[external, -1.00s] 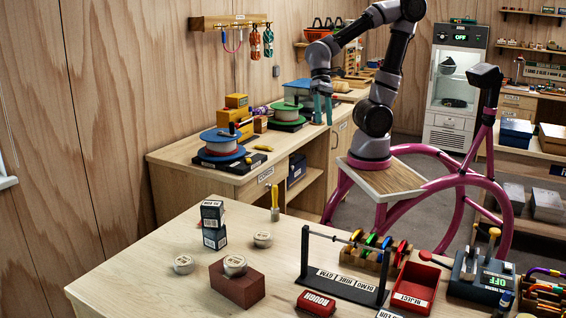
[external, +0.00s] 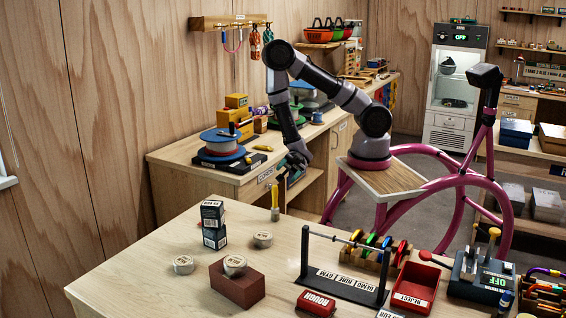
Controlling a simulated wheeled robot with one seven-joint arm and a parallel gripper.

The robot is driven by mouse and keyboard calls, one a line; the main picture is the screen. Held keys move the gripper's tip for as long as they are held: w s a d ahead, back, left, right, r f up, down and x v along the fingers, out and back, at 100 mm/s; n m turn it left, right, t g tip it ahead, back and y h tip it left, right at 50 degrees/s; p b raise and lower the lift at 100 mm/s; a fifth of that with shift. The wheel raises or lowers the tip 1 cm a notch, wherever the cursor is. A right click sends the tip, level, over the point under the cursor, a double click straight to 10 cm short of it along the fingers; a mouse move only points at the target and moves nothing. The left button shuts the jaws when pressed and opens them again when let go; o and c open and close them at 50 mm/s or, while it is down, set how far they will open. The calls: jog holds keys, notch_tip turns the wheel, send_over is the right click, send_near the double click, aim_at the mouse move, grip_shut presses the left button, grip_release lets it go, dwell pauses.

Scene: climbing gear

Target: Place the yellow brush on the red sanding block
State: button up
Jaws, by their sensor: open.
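The yellow brush (external: 275,198) stands upright near the far edge of the wooden table in the foreground, its yellow handle up. The red block labelled ROUGH (external: 316,304) lies at the table's front edge and looks like the sanding block. A brownish-red brick (external: 237,287) lies left of it with a round tin (external: 234,265) on top. My gripper (external: 284,188) points down at the table's far edge, just right of and behind the brush. It is open and empty; its fingers are small and partly dark here, and I cannot tell whether they touch the brush.
Stacked dark boxes (external: 213,225) and more round tins (external: 263,240) stand left of the brush. A black frame with a bar (external: 345,283), a red REJECT tray (external: 415,288) and a control box (external: 481,278) fill the right side.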

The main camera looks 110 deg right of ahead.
aim_at(274, 205)
jog(key=f+m+t+h, duration=0.1)
jog(key=f+m, duration=0.2)
jog(key=w+d+f+m+t+h, duration=0.1)
jog(key=f+m+h, duration=0.1)
jog(key=f+m, duration=0.1)
jog(key=d+f+m+t+h, duration=0.1)
jog(key=f+m, duration=0.3)
jog(key=shift+w+f+t+h, duration=0.2)
jog(key=shift+t+h, duration=0.1)
jog(key=x, duration=0.7)
jog(key=shift+w, duration=0.15)
grip_shut()
